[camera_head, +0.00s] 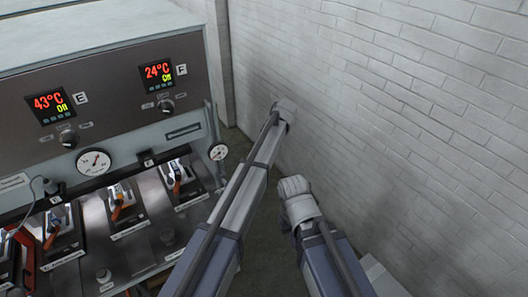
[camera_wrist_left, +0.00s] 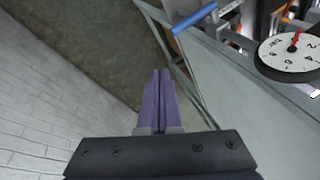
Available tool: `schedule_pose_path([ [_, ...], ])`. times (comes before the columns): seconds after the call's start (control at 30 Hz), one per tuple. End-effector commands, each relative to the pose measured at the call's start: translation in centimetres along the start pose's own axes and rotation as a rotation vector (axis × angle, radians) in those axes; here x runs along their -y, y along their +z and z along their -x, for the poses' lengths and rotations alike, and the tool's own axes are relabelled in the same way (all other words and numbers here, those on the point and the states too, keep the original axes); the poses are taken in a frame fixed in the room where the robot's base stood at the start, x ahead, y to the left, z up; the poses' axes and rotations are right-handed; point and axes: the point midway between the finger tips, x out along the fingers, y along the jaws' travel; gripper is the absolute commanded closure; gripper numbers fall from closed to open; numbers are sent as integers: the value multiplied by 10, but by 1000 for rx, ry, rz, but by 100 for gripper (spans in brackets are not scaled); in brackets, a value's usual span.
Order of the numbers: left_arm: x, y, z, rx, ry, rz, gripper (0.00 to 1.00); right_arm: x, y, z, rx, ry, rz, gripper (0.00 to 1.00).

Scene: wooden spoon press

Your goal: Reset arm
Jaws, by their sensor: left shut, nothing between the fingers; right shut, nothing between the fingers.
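My left gripper (camera_wrist_left: 160,75) shows in the left wrist view with its two purple fingers together and nothing between them. It points at the bare floor beside the machine. In the head view, my left arm (camera_head: 235,205) reaches up and away from the bottom of the picture, close to the wall. My right arm (camera_head: 322,250) is to its right and reaches less far, ending at a pale rounded part (camera_head: 297,190). It carries no object that I can see. The right fingers are hard to make out. No gripper touches the machine.
A press machine (camera_head: 190,45) with two temperature displays, dials and several slotted units fills the left. A pressure gauge (camera_head: 218,152) sticks out near my left arm; a gauge (camera_wrist_left: 291,52) also shows in the left wrist view. A white brick wall (camera_head: 400,110) bounds the right.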

Motion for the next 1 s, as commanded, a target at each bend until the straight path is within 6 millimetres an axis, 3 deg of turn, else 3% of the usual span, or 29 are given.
schedule_pose_path([
  [0.33,1,2,-1,1,1,0,100,0,0,0,0,0,0,100],
  [0.43,16,19,-4,11,15,-7,100,0,0,0,0,0,0,100],
  [0.53,50,61,-11,35,55,-33,100,0,0,0,0,0,0,100],
  [0.7,110,151,-20,73,163,-96,100,0,0,0,0,0,0,100],
  [1.0,163,262,-20,87,307,-173,100,0,0,0,0,0,0,100],
])
